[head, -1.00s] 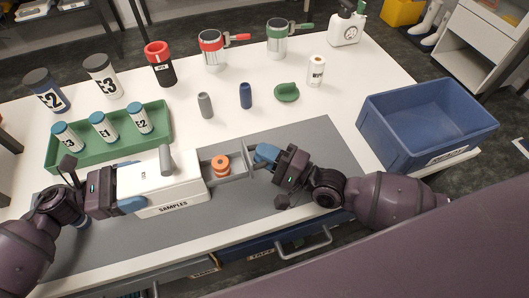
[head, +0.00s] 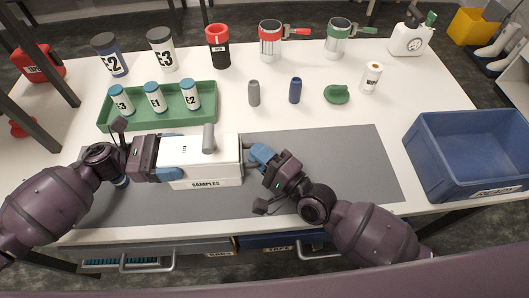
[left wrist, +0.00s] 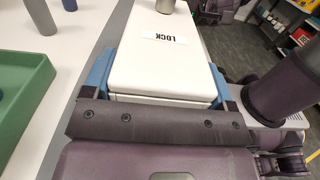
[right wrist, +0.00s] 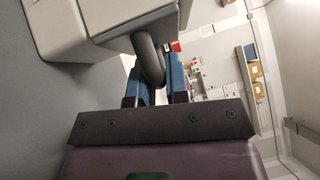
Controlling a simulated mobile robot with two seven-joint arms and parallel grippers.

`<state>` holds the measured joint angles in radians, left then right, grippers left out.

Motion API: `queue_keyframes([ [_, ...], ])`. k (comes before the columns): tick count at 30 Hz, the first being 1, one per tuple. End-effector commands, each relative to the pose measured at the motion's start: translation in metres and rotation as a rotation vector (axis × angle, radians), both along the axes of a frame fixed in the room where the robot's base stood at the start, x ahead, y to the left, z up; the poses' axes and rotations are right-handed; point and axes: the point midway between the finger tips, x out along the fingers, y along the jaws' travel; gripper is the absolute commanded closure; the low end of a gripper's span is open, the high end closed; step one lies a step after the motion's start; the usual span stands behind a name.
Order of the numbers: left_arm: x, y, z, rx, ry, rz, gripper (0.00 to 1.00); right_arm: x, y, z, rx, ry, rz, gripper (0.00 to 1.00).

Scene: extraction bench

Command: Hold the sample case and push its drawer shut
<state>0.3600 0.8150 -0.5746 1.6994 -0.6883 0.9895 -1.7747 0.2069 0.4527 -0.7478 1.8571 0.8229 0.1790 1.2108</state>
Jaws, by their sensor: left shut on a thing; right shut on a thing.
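The white sample case (head: 215,170), marked SAMPLES, lies on the grey mat. A grey upright post (head: 209,138) stands on its top; the left wrist view shows a LOCK label (left wrist: 165,38) there. My left gripper (head: 166,158) is shut across the case's left end, one blue finger on each side. The drawer is in the case at its right end, with no open tray showing. Whether a thin gap remains there I cannot tell. My right gripper (head: 261,157) is at that end, its fingers around the dark curved drawer handle (right wrist: 150,60).
A green tray (head: 160,120) with several sample jars stands behind the case. A grey bottle (head: 254,93), a blue bottle (head: 295,90) and a green object (head: 337,95) stand behind the mat. A blue crate (head: 468,175) is at the right. The mat's right part is clear.

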Motion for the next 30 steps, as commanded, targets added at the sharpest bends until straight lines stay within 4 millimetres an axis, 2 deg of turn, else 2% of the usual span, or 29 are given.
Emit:
queue_keyframes([
  [4, -0.002, -0.004, 0.0, -0.005, 0.002, -0.004, 0.57, -0.002, 0.005, 0.001, 0.004, -0.001, 0.008, 1.0],
  [5, -0.002, -0.004, 0.0, -0.005, 0.002, -0.004, 0.57, -0.002, 0.005, 0.001, 0.004, -0.001, 0.009, 0.82],
  [9, -0.002, -0.004, 0.0, -0.006, 0.002, -0.005, 0.57, -0.002, 0.005, 0.001, 0.004, 0.001, 0.008, 0.6],
  [22, -0.002, -0.004, 0.0, -0.007, 0.001, -0.008, 0.57, -0.006, 0.001, -0.004, -0.003, 0.008, 0.009, 0.6],
  [30, -0.002, -0.003, 0.0, -0.004, 0.001, -0.005, 0.57, -0.031, -0.026, -0.006, 0.0, 0.002, 0.005, 0.6],
])
